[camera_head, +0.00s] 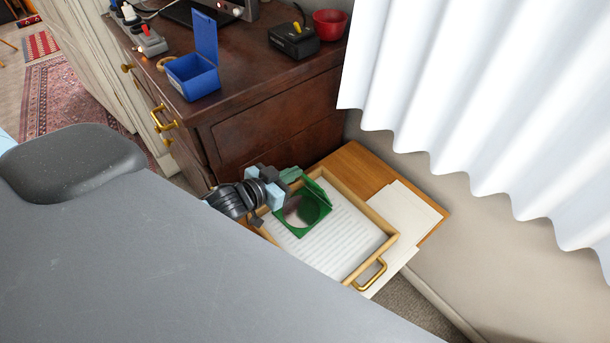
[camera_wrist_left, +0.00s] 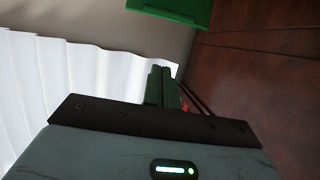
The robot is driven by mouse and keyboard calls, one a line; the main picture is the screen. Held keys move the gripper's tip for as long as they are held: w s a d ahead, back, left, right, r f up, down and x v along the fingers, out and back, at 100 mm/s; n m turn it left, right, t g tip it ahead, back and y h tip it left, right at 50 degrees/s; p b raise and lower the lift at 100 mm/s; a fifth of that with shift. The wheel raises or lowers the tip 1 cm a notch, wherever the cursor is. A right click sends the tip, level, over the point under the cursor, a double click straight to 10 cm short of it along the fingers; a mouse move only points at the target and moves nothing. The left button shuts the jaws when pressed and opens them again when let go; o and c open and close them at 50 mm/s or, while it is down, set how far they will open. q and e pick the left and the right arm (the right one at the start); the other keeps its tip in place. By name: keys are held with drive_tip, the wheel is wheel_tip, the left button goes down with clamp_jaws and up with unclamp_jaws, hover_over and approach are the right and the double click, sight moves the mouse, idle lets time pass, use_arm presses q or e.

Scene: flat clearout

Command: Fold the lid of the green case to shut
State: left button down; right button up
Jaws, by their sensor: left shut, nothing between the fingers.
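The green case (camera_head: 293,229) sits in the wooden tray in the head view, its hollow inside facing up. A narrow green panel, apparently its lid, stands up along its upper right edge; the exact angle is hard to tell. My left gripper (camera_head: 292,175) is shut and empty, with its fingertips close to the case's upper left corner; I cannot tell if they touch. In the left wrist view the shut fingers (camera_wrist_left: 160,82) point toward the curtain, and a green part of the case (camera_wrist_left: 172,10) shows at the top edge. My right gripper is not in view.
The wooden tray (camera_head: 392,234) with a brass handle holds lined paper and rests on a wooden board (camera_head: 355,165) by the wall. A brown dresser (camera_head: 235,120) stands to its left, bearing an open blue box (camera_head: 193,78), a black switch box (camera_head: 293,42) and a red bowl (camera_head: 330,23). A white curtain (camera_head: 480,90) hangs right.

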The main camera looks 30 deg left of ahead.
use_arm(q)
hover_over(314, 188)
drive_tip(key=a, duration=0.1)
wheel_tip(314, 188, down, 2)
drive_tip(key=shift+a+f, duration=0.1)
drive_tip(key=shift+a, duration=0.05)
drive_tip(key=shift+f, duration=0.35)
drive_tip(key=shift+s+a+f, duration=0.2)
drive_tip(key=shift+s+f, duration=0.75)
drive_tip(key=shift+f, duration=0.3)
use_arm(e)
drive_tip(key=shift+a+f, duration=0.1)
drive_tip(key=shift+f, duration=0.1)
use_arm(q)
drive_tip(key=shift+s+a+f+t+b, duration=0.15)
drive_tip(key=shift+s+f+t+b, duration=0.15)
drive_tip(key=shift+s+t+b, duration=0.5)
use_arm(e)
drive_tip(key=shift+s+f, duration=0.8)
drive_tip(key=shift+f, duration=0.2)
use_arm(q)
drive_tip(key=shift+w+f+b, duration=0.1)
drive_tip(key=shift+w+b, duration=0.05)
drive_tip(key=shift+b, duration=0.25)
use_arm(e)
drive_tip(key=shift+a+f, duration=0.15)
